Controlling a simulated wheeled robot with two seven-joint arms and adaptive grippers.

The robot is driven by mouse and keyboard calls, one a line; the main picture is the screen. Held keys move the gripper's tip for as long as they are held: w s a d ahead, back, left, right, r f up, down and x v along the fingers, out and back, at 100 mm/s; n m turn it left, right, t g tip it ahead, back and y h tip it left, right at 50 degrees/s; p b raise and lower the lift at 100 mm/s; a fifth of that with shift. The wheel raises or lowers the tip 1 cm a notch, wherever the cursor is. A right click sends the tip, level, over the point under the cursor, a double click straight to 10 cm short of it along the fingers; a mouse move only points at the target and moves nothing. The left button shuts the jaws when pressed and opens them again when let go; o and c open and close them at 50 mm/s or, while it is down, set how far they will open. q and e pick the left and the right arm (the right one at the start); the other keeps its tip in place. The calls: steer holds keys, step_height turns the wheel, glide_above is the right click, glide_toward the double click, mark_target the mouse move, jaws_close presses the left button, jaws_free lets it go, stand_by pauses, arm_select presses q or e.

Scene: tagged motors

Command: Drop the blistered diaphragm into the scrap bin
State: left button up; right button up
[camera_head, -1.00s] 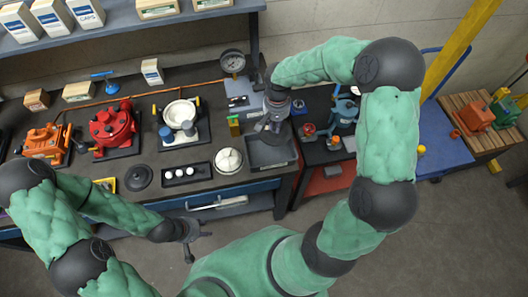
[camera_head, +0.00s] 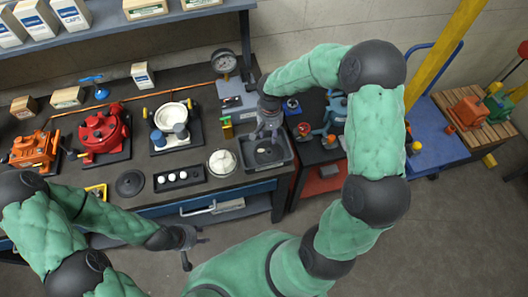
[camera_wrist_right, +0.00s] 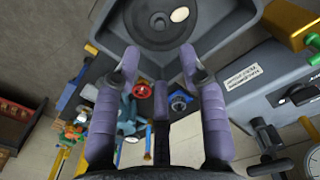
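The blistered diaphragm (camera_wrist_right: 150,32), a dark round disc with a cream blister patch, lies in the grey scrap bin (camera_wrist_right: 222,40) in the right wrist view. In the head view the disc shows as a dark shape inside the bin (camera_head: 287,164), partly hidden by my right gripper (camera_head: 267,138). That gripper is just above the bin.
A black disc (camera_head: 130,183), a tray of white knobs (camera_head: 180,178) and a white-domed dish (camera_head: 222,163) lie left of the bin. A pressure gauge (camera_head: 223,62) stands behind it. Red (camera_head: 104,131) and orange (camera_head: 34,150) motors stand further left.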

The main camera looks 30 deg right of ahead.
step_height(320, 180, up, 12)
stand_by(0.8)
stand_by(0.4)
